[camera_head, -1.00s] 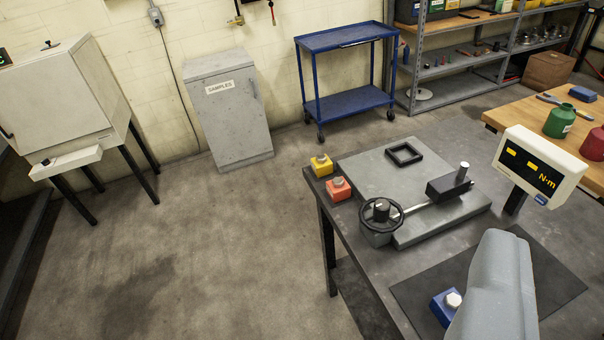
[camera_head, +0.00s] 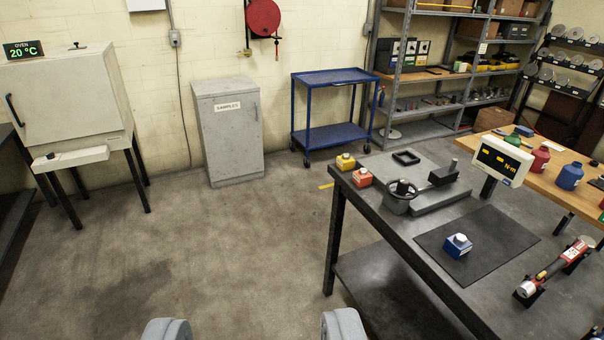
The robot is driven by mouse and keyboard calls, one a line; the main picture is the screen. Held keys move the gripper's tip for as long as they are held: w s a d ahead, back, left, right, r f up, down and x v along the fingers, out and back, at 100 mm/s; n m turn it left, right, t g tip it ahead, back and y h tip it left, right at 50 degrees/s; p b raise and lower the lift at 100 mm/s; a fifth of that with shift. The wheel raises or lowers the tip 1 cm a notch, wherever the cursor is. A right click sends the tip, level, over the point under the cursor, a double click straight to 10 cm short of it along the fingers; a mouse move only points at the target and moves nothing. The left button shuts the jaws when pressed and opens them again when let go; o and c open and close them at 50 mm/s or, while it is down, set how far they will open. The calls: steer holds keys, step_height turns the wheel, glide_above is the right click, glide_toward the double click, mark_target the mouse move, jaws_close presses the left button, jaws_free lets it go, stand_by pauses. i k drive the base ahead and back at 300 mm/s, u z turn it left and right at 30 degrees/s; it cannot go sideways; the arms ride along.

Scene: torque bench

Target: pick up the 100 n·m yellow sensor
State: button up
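The yellow sensor (camera_head: 345,162) is a small block with a pale round top. It stands at the far left corner of the dark bench (camera_head: 375,206), and any rating on it is too small to read. An orange-red sensor (camera_head: 362,177) stands right beside it, nearer to me. A blue sensor (camera_head: 458,246) with a white top sits on the black mat (camera_head: 500,232). My gripper (camera_head: 255,328) shows as two grey fingers at the bottom edge, wide apart with nothing between them. It is in front of the bench and to its left, well short of the yellow sensor.
A handwheel fixture (camera_head: 400,194) stands right of the sensors, and an N·m display (camera_head: 503,160) beyond it. A red torque tool (camera_head: 555,268) lies at the bench's right. A blue cart (camera_head: 333,136) and grey cabinet (camera_head: 229,135) stand behind. The floor left of the bench is clear.

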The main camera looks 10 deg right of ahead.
mark_target(345, 162)
steer(key=u, duration=0.45)
steer(key=i, duration=2.1)
steer(key=z, duration=0.55)
steer(key=i, duration=0.75)
steer(key=z, duration=0.5)
